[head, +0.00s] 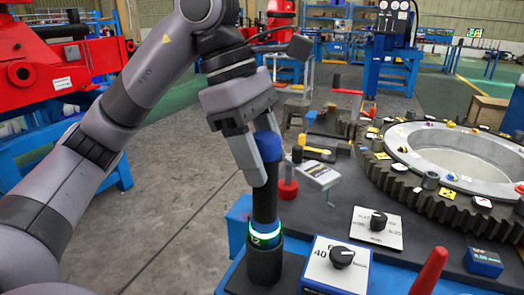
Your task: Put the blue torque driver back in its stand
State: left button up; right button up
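The blue torque driver (267,147) has a blue cap, a black body and a glowing white-green ring low down. My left gripper (264,158) comes down at a slant, with one finger in front of the driver's upper part and the other running behind the cap. It appears shut on the driver. Below the ring is a black cylindrical stand (265,264) on a dark base. The driver's lower end lines up with the stand; its tip is hidden, and I cannot tell how deep it sits. My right gripper is not in view.
A white dial box marked 40 (335,266) stands close right of the stand. A second dial plate (377,228), a red-handled tool (428,272) and a blue box (484,262) lie further right. A large gear ring (443,193) fills the right side.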

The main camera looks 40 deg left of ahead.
aim_at(256, 133)
pick_arm(q)
jog(key=o, duration=0.3)
jog(key=shift+r, duration=0.1)
jog(key=shift+p+v, duration=1.4)
jog(key=shift+v, duration=0.35)
jog(key=shift+a+r+p, duration=0.25)
jog(key=shift+r+p, duration=0.25)
jog(key=shift+r, duration=0.15)
